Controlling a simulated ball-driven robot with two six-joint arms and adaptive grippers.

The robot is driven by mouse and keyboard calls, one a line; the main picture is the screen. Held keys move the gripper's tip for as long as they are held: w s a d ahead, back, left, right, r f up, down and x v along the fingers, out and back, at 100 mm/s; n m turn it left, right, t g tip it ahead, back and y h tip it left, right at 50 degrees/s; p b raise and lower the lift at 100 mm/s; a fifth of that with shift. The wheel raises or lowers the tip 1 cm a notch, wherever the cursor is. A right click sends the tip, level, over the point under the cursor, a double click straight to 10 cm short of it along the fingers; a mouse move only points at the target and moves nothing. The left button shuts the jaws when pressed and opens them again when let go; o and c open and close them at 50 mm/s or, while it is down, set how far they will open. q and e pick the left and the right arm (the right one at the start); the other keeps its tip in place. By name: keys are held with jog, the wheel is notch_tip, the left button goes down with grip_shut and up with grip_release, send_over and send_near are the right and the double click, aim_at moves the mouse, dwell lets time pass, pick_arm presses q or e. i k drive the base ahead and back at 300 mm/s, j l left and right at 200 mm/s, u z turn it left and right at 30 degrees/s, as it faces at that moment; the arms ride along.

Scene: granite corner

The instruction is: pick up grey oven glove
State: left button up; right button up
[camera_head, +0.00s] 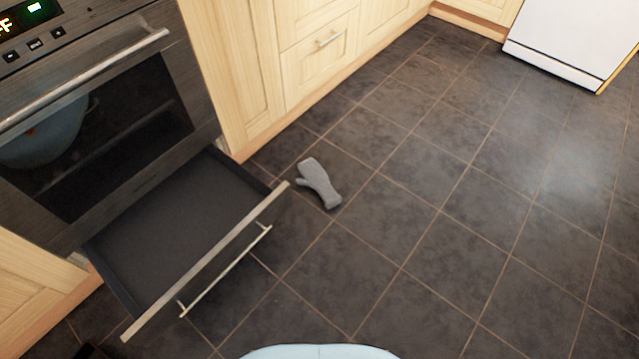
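The grey oven glove (319,183) lies flat on the dark tiled floor, just right of the open drawer's front corner. Its thumb points left, toward the drawer. Nothing covers it. Neither of my grippers can be clearly made out in the head view. A small dark shape shows at the bottom left edge, too little to identify.
The drawer (180,225) under the oven (95,110) is pulled out, its handle (226,270) facing the floor. Wooden cabinets (318,45) run along the back left. A white appliance (570,40) stands at the top right. The floor (480,210) right of the glove is clear.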

aim_at(314, 176)
jog(key=u, duration=0.45)
jog(key=i+l+u, duration=0.1)
jog(key=u, duration=0.3)
jog(key=l+u, duration=0.15)
jog(key=u, duration=0.3)
jog(key=l+u, duration=0.45)
jog(key=l, duration=0.5)
jog(key=l+u, duration=0.45)
jog(key=l, duration=0.95)
jog(key=k+l, duration=0.15)
jog(key=l, duration=0.35)
